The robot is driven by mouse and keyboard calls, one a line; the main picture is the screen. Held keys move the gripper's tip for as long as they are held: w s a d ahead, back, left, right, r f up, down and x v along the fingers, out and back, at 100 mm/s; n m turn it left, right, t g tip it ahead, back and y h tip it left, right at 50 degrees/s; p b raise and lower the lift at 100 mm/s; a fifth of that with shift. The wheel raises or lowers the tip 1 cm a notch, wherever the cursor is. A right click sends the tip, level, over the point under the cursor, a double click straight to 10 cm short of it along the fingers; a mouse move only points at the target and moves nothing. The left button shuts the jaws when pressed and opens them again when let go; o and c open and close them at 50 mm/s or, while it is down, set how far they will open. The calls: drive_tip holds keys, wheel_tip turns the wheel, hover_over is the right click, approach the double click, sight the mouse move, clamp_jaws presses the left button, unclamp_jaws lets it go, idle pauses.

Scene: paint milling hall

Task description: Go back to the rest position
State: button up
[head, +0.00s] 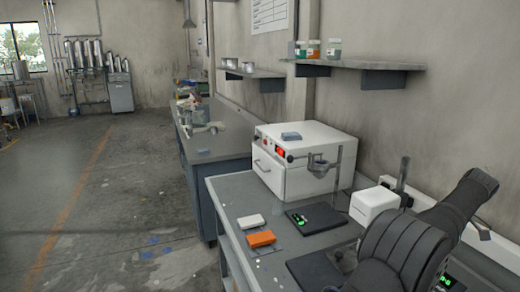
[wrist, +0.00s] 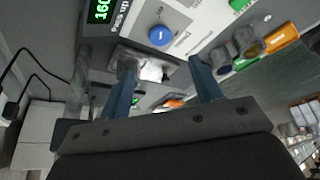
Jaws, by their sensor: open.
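In the wrist view my gripper (wrist: 163,66) shows two blue-grey fingers standing well apart. The jaws are open. A pale, crumpled-looking patch (wrist: 150,68) shows between the fingers, close to the left one; I cannot tell what it is or whether anything touches it. A panel with a round blue button (wrist: 160,37) and a green lit display (wrist: 102,10) lies beyond the fingertips. In the head view my dark arm fills the lower right, over the near end of the bench (head: 228,188); its fingertips cannot be made out there.
On the bench stand a white oven-like box (head: 290,180), a black plate with green digits (head: 314,217), an orange block (head: 261,239), a white block (head: 251,221) and a white device (head: 374,204). A wall shelf (head: 350,66) holds jars. Open floor lies left.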

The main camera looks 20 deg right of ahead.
drive_tip(key=x, duration=1.1)
drive_tip(key=shift+w+f, duration=0.1)
drive_tip(key=v, duration=1.7)
drive_tip(key=x, duration=1.6)
drive_tip(key=shift+a+f, duration=0.2)
drive_tip(key=shift+f, duration=0.1)
drive_tip(key=shift+f+m, duration=0.15)
drive_tip(key=shift+m, duration=0.15)
drive_tip(key=shift+a+m+t, duration=0.1)
drive_tip(key=shift+m+t, duration=0.2)
drive_tip(key=shift+m, duration=0.3)
drive_tip(key=m+h, duration=0.1)
drive_tip(key=m, duration=0.1)
drive_tip(key=m+h, duration=0.1)
drive_tip(key=m, duration=0.2)
drive_tip(key=shift+a+m+t+h, duration=0.2)
drive_tip(key=shift+m+t+h, duration=0.1)
drive_tip(key=shift+t, duration=0.1)
drive_tip(key=m, duration=0.2)
drive_tip(key=m+h, duration=0.1)
drive_tip(key=m, duration=0.1)
drive_tip(key=shift+a+h, duration=0.2)
drive_tip(key=shift+h, duration=0.1)
drive_tip(key=shift+a+m+h, duration=0.1)
drive_tip(key=shift+m+h, duration=0.6)
drive_tip(key=shift+m, duration=1.3)
